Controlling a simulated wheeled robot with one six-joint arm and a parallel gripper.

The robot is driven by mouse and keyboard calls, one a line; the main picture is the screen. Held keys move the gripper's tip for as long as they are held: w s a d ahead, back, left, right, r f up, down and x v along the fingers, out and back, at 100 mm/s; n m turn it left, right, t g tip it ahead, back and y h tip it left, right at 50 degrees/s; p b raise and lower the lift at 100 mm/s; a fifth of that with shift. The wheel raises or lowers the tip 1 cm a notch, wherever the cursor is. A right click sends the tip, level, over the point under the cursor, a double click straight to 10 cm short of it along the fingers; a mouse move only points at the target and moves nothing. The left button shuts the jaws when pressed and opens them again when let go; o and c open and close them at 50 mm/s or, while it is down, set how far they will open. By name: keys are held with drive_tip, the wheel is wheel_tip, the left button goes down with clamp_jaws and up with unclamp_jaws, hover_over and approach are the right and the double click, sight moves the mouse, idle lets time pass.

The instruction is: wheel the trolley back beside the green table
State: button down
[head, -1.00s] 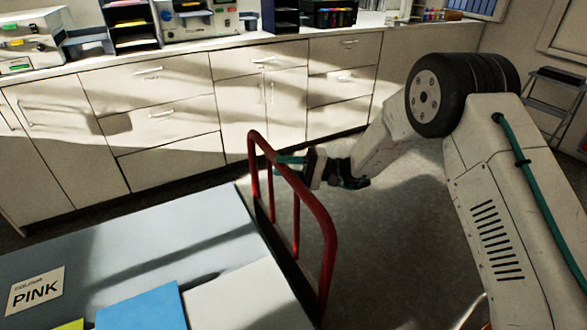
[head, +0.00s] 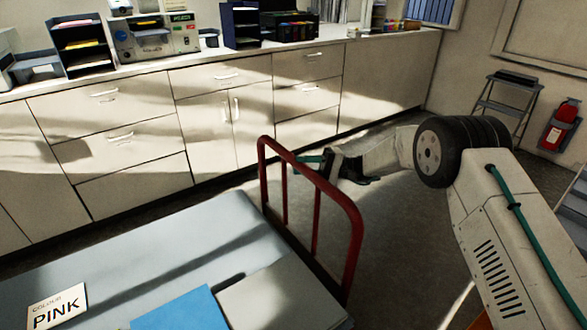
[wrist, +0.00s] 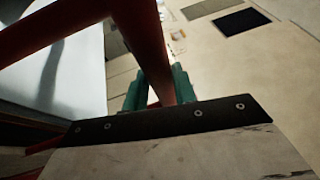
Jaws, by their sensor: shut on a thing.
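The trolley has a red tubular handle (head: 355,225) at its right end and a flat pale grey-blue top (head: 150,245). My gripper (head: 309,160) is at the far upper part of the handle, just right of it in the head view. In the wrist view, the green fingers of my gripper (wrist: 160,90) stand on either side of the red handle bar (wrist: 152,45), shut on it. The trolley's wheels are hidden. No green table shows in either view.
A card reading "COLOUR PINK" (head: 58,307), a blue sheet (head: 178,308) and a pale grey sheet (head: 280,297) lie on the trolley top. Cream cabinets (head: 130,135) line the back. Grey floor shows between.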

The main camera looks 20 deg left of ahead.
drive_tip(key=shift+s+a+r, duration=0.15)
drive_tip(key=shift+a+r, duration=0.25)
drive_tip(key=shift+r, duration=0.1)
drive_tip(key=c, duration=1.4)
unclamp_jaws()
drive_tip(key=shift+o, duration=1.4)
drive_tip(key=shift+s+a, duration=0.1)
drive_tip(key=shift+a, duration=0.05)
drive_tip(key=shift+f, duration=0.2)
drive_tip(key=shift+d, duration=0.2)
drive_tip(key=shift+d+f, duration=0.1)
drive_tip(key=shift+d, duration=0.05)
drive_tip(key=v, duration=0.7)
drive_tip(key=shift+w, duration=0.35)
drive_tip(key=shift+d, duration=0.1)
